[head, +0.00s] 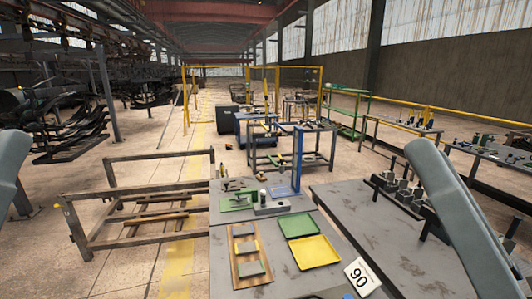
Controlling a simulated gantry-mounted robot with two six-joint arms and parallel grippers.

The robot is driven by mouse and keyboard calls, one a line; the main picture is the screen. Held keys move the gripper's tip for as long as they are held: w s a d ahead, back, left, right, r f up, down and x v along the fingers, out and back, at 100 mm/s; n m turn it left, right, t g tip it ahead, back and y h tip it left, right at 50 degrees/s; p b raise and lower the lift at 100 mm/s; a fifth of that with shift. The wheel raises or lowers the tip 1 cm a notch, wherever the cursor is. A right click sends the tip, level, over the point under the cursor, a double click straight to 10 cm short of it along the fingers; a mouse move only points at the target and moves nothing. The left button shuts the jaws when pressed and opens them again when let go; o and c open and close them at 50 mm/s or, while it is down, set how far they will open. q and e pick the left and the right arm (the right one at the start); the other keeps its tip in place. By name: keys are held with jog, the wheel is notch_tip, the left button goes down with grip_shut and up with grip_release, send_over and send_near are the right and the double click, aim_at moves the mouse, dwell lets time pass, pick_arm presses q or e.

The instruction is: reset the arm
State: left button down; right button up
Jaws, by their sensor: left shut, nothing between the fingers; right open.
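A pale grey-green link of my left arm (10,170) shows at the left edge. A longer pale link of my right arm (455,215) crosses the right side, slanting up and left in front of the right-hand table. I cannot make out either gripper in this view. No held object shows.
A dark rack with several posts (397,187) stands on the right table (345,215). A metal frame (130,158) stands left.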

jog(key=s+d+r+n+t+h, duration=0.2)
jog(key=d+t+h, duration=0.1)
jog(key=d+h, duration=0.3)
notch_tip(320, 180, up, 32)
jog(key=a+h+p, duration=0.1)
jog(key=p, duration=3.1)
jog(key=shift+a, duration=0.15)
jog(key=shift+f, duration=0.15)
